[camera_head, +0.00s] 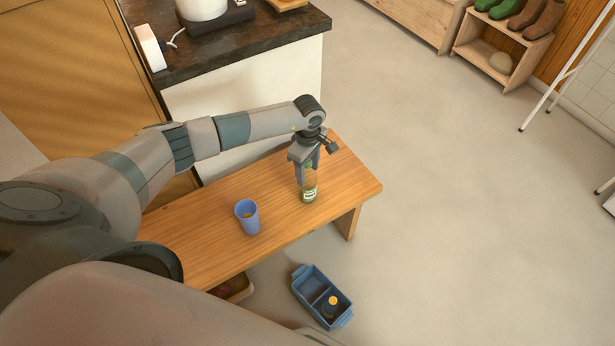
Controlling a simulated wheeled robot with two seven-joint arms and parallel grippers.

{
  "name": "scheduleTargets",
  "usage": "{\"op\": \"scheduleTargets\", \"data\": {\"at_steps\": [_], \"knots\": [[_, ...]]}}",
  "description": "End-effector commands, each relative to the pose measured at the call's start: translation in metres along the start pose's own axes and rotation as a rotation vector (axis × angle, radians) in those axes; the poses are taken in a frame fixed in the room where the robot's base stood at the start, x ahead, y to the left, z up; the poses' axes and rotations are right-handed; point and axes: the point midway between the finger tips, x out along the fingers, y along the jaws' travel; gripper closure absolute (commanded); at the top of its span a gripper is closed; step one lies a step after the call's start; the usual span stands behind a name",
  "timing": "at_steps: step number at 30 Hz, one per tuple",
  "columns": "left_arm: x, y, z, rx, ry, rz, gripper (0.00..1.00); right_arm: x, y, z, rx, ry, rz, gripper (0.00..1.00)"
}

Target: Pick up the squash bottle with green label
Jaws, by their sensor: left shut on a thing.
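The squash bottle with green label (309,191) stands upright on the wooden bench, near its right end. My left gripper (308,168) reaches down from above and is shut on the bottle's upper part, which the fingers partly hide. The bottle's base appears to be at the bench top; I cannot tell whether it touches. My right gripper is not in view.
A blue cup (247,217) stands on the bench (203,210), left of the bottle. A blue divided crate (310,289) with a yellow-capped bottle (332,305) sits on the floor in front. A dark-topped counter (243,50) stands behind.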

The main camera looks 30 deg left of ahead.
Motion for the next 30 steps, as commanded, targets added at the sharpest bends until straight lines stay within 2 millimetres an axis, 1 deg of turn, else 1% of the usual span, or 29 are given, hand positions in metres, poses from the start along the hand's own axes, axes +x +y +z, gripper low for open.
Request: {"op": "scheduleTargets", "data": {"at_steps": [4, 7, 10, 13, 15, 24, 30], "knots": [[-0.006, 0.001, 0.000, 0.001, 0.000, 0.002, 0.94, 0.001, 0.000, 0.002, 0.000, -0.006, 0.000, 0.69], [-0.014, 0.001, -0.001, 0.001, 0.001, 0.003, 0.95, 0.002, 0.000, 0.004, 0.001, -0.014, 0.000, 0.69], [-0.027, 0.002, -0.001, 0.001, 0.001, 0.004, 0.95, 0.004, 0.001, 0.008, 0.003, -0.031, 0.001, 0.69], [-0.043, 0.002, 0.001, 0.002, 0.001, 0.004, 0.95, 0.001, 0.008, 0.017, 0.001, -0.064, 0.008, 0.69], [-0.049, 0.004, 0.017, 0.005, -0.002, 0.004, 0.95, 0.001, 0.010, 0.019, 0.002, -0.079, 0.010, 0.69], [-0.083, 0.011, 0.074, 0.005, -0.001, 0.005, 0.95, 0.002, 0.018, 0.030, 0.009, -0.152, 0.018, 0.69], [-0.101, 0.014, 0.102, 0.003, -0.001, 0.002, 0.95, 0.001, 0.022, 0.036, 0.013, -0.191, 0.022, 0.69]]}}
